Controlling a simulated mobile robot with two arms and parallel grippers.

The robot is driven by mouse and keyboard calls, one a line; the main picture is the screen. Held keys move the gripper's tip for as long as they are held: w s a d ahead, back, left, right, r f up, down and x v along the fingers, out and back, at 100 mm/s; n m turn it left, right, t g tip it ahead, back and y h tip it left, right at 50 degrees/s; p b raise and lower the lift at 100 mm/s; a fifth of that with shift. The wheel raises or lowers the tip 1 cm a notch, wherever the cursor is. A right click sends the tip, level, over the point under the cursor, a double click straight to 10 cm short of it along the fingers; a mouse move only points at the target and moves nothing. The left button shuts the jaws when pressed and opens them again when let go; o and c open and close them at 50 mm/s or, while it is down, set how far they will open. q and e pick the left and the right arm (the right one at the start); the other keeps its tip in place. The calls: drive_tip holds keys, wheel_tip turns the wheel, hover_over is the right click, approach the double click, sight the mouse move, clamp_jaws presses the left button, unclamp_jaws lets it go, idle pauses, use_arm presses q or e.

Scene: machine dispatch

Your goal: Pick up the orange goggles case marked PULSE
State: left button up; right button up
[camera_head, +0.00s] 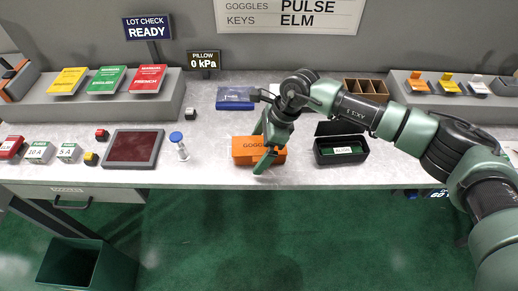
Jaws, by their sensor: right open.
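The orange goggles case (243,153) lies near the front edge of the grey table, in the middle of the view. Its front shows small lettering that looks like GOGGLES; I cannot read PULSE on it. My right gripper (265,146) is over the case with its fingers open. One green finger crosses the case's front and covers part of it; the other is at its back side. I cannot tell whether the fingers touch the case. My left gripper is not in view.
A black open case (341,151) stands just right of the orange case. A blue case (236,98) lies behind, and a small blue-capped bottle (180,146) and a dark red tray (133,148) are to the left. A wall sign (289,14) reads GOGGLES PULSE, KEYS ELM.

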drive_tip(key=c, duration=1.5)
drive_tip(key=shift+c, duration=0.2)
drive_tip(key=shift+r, duration=0.15)
